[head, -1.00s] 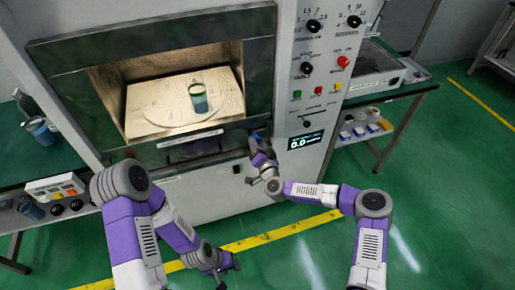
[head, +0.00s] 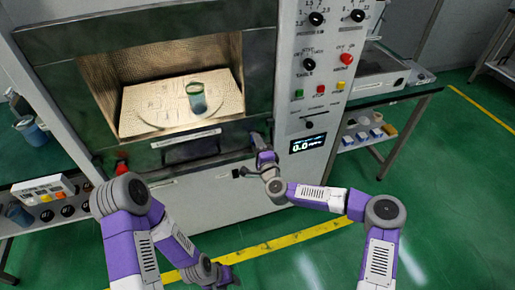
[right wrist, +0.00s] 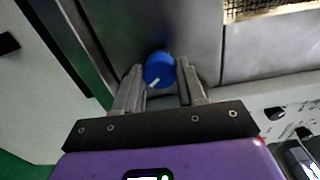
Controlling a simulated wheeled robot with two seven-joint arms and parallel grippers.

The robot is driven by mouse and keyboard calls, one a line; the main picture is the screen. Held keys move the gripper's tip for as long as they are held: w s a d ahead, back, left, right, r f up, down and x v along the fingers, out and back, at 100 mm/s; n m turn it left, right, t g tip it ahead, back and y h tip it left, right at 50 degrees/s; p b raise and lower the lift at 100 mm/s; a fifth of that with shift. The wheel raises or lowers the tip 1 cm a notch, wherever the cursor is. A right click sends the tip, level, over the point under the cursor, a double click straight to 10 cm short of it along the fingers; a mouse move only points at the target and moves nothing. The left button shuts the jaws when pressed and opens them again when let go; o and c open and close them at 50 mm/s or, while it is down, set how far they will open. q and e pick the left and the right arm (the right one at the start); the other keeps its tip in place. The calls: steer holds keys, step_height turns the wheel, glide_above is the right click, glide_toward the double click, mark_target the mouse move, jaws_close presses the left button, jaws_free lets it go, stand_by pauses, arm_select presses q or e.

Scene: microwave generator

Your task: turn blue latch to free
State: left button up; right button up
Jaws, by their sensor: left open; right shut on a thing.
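The blue latch (right wrist: 159,68) is a round knob on the grey metal front in the right wrist view. A white mark on it points to the lower left. My right gripper (right wrist: 160,84) is shut on the blue latch, with one finger on each side. In the head view, my right gripper (head: 257,146) is at the lower right of the microwave opening and hides most of the latch. My left gripper (head: 226,277) is low in front of the machine, open, empty and away from it.
The lit microwave chamber (head: 160,85) holds a beaker (head: 196,98) on a round plate. A red knob (head: 121,167) is at the opening's lower left. A control panel with a display (head: 307,143) stands right of my right gripper. Green floor (head: 300,255) lies clear in front.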

steer(key=shift+m, duration=0.5)
steer(key=shift+b, duration=0.3)
steer(key=o, duration=1.1)
steer(key=shift+s, duration=0.15)
steer(key=p+v, duration=0.1)
steer(key=v, duration=0.6)
steer(key=shift+s, duration=0.15)
